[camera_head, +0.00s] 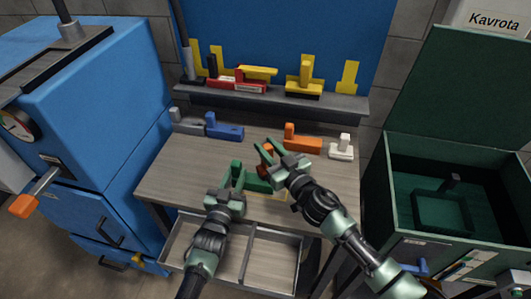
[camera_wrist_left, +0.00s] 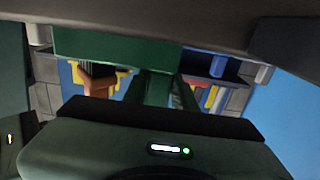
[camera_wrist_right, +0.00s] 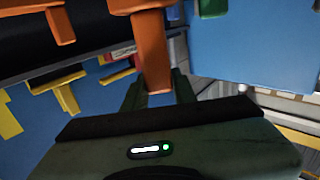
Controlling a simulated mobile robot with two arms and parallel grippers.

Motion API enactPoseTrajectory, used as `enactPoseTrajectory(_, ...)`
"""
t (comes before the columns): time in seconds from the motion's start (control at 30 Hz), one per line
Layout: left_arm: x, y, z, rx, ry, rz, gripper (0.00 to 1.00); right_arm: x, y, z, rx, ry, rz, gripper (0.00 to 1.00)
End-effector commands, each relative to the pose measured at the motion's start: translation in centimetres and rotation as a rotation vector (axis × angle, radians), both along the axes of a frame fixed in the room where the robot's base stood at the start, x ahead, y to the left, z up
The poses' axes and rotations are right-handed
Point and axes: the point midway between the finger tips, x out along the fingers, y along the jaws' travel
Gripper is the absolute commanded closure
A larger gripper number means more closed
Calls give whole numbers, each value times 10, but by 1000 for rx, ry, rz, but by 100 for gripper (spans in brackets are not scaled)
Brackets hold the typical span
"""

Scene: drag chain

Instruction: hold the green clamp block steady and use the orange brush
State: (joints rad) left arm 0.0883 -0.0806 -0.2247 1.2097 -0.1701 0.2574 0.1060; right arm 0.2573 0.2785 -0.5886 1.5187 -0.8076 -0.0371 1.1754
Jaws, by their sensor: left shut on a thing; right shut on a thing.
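The green clamp block (camera_head: 257,184) is near the front of the wooden table. My left gripper (camera_head: 232,178) is shut on its left part. In the left wrist view, the green block (camera_wrist_left: 150,44) spans the top, above my left gripper's fingers (camera_wrist_left: 158,88). The orange brush (camera_head: 266,158) is beside and behind the green block. My right gripper (camera_head: 276,158) is shut on it. The brush's orange handle (camera_wrist_right: 152,50) stands between my right fingers in the right wrist view. In the left wrist view, the brush (camera_wrist_left: 97,76) shows dark bristles. Whether it touches the block is unclear.
Grey (camera_head: 188,121), blue (camera_head: 224,127), orange (camera_head: 303,140) and white (camera_head: 341,147) blocks stand along the table's back. A shelf (camera_head: 268,99) behind holds yellow and red tools. An open drawer (camera_head: 272,262) is below the table front. A green bin (camera_head: 440,170) stands right, a blue cabinet (camera_head: 85,110) left.

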Motion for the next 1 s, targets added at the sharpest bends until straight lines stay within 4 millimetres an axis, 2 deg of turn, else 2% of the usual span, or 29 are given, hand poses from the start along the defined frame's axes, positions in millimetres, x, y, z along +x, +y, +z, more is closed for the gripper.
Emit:
enactPoseTrajectory(0.07, 0, 0, 1, -1, -2, 0, 100, 5, -2, 3, 0, -2, 0, 100)
enactPoseTrajectory(0.17, 0, 0, 1, 0, -1, 0, 100, 3, -2, 23, -4, -5, 3, 100)
enactPoseTrajectory(0.7, 0, 0, 0, 0, -1, 0, 100, 2, -1, 69, 0, -1, 1, 100)
enactPoseTrajectory(1.0, 0, 0, 0, 0, 0, 0, 100, 2, -1, 80, 0, 4, 0, 100)
